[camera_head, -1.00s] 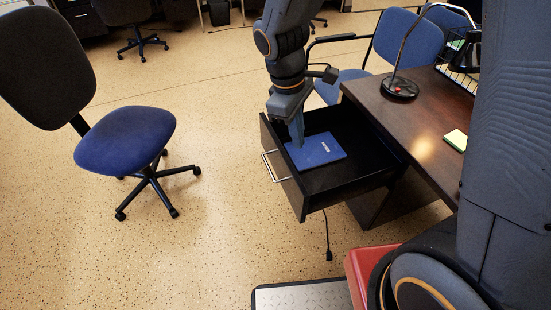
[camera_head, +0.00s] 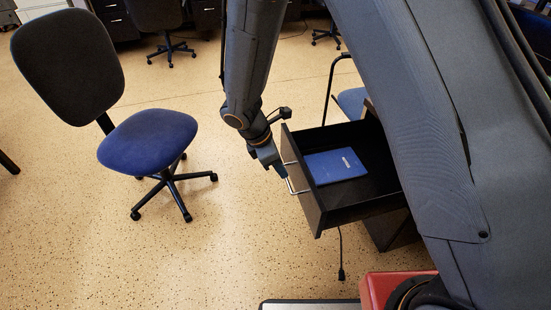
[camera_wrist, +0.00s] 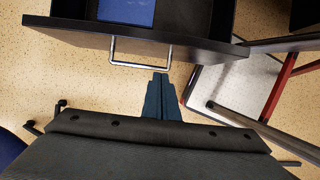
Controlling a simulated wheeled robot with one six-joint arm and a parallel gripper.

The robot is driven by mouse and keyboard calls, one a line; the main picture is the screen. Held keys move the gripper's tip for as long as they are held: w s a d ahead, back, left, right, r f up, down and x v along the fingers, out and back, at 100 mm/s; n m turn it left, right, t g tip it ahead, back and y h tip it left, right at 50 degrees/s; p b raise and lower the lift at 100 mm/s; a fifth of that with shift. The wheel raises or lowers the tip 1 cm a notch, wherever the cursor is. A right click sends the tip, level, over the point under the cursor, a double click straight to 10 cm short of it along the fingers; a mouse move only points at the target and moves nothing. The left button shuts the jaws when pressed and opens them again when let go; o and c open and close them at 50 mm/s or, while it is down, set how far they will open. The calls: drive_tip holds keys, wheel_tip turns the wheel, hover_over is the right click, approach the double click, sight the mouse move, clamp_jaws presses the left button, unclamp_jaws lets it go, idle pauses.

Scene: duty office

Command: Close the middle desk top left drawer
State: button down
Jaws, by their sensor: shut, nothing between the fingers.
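The desk's top left drawer (camera_head: 364,200) is pulled open in the head view, with a dark front and a silver bar handle. A blue book (camera_head: 335,166) lies flat inside it. My gripper (camera_head: 282,173) is outside the drawer, on the handle side, close to the drawer front. In the wrist view, my gripper's fingers (camera_wrist: 159,84) are together and empty, just short of the handle (camera_wrist: 140,66) and slightly right of its middle. I cannot tell whether they touch the front. The desk top is mostly hidden behind my arm in the head view.
A blue-seated swivel chair (camera_head: 148,139) stands to the left of the drawer, with open floor between. A blue chair (camera_head: 351,101) is behind the drawer. A black cable (camera_head: 341,255) hangs below it. Further office chairs and desks are at the back.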

drive_tip(key=d, duration=0.3)
drive_tip(key=w+d+f+p, duration=0.1)
drive_tip(key=shift+w+d, duration=0.1)
drive_tip(key=shift+d, duration=0.05)
drive_tip(key=shift+d, duration=0.1)
